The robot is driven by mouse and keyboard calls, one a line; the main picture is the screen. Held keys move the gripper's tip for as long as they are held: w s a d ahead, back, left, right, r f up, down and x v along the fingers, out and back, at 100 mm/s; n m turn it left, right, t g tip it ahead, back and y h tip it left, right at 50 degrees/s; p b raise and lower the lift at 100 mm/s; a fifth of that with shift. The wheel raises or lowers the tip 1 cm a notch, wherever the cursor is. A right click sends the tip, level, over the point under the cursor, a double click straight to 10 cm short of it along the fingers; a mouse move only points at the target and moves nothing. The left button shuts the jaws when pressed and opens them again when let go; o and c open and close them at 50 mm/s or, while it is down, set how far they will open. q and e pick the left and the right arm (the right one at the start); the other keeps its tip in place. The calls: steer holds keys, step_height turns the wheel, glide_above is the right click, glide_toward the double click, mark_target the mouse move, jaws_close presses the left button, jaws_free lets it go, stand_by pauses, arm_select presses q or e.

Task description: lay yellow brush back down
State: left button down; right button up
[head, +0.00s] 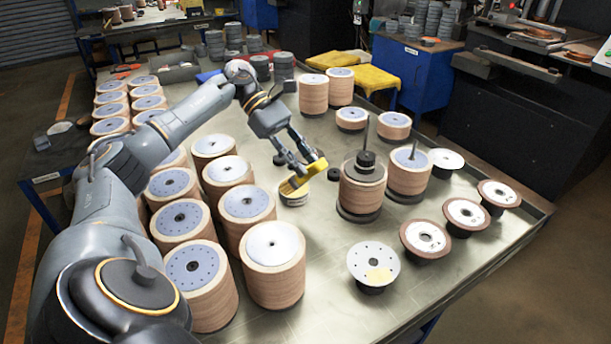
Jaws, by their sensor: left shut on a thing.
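The yellow brush (305,176) is between the fingers of my left gripper (307,170), which is shut on it. The brush is tilted. My left arm reaches in from the left over the stacks of discs. My right gripper is not in view.
Tall disc stacks (272,275) crowd the table's left side. Right of the brush stand a stack on a spindle (361,190) and another spindle stack (409,172). Yellow cloths (362,80) lie behind. The front metal tabletop (325,310) is clear.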

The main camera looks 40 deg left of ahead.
arm_select(q)
step_height(320, 180, down, 3)
steer(key=shift+s+f+b, duration=0.1)
steer(key=shift+b, duration=0.3)
step_height(320, 180, down, 6)
steer(key=b, duration=0.3)
steer(key=shift+f, duration=0.2)
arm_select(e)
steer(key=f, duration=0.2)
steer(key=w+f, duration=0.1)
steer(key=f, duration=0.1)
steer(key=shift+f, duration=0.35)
arm_select(q)
steer(key=c, duration=0.9)
jaws_free()
steer(key=shift+c, duration=0.2)
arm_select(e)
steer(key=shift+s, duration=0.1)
arm_select(q)
steer(key=v, duration=1.2)
steer(key=shift+s, duration=0.1)
